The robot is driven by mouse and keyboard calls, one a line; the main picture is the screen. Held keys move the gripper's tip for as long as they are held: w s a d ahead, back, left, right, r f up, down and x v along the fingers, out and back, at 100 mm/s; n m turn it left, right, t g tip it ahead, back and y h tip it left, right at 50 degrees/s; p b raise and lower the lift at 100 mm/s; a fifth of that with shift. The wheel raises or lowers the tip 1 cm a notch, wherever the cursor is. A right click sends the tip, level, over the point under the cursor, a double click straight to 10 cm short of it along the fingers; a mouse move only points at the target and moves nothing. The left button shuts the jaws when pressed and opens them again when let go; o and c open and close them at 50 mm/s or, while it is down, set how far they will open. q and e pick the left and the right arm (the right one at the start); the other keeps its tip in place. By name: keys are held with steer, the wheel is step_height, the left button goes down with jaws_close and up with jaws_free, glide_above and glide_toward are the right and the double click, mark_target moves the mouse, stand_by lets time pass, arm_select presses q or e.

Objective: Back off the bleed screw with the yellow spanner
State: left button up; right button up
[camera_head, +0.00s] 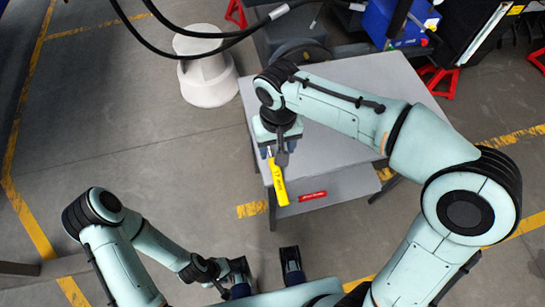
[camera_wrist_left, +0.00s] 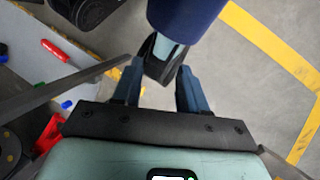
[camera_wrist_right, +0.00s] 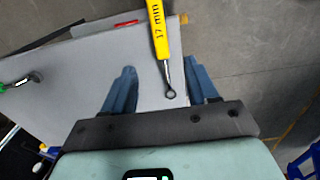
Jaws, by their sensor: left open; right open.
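The yellow spanner (camera_head: 279,185), marked 17 mm, sticks out beyond my right gripper (camera_head: 278,149) over the front part of the grey table. In the right wrist view the spanner (camera_wrist_right: 158,38) points its ring end between the two spread blue fingers of my right gripper (camera_wrist_right: 161,88). A gap shows on each side of it. I cannot tell its height above the table. My left gripper (camera_wrist_left: 158,88) is open and apart from the table, low near my body. A dark blue and black part shows beyond its fingers. I cannot make out the bleed screw.
A white round stool (camera_head: 208,75) stands behind left. Black hoses (camera_head: 190,52) hang at the back, and a blue box (camera_head: 402,22) is at the back right.

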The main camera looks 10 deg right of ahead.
steer(key=b, duration=0.1)
glide_above(276, 171)
steer(key=f, duration=0.7)
steer(key=shift+s+f, duration=0.1)
steer(key=shift+s, duration=0.25)
steer(key=shift+w+f+b, duration=0.15)
steer(key=shift+f+b, duration=0.15)
steer(key=shift+f, duration=1.2)
steer(key=shift+w+f+b, duration=0.15)
steer(key=shift+f+b, duration=0.15)
steer(key=shift+f, duration=1.15)
jaws_close()
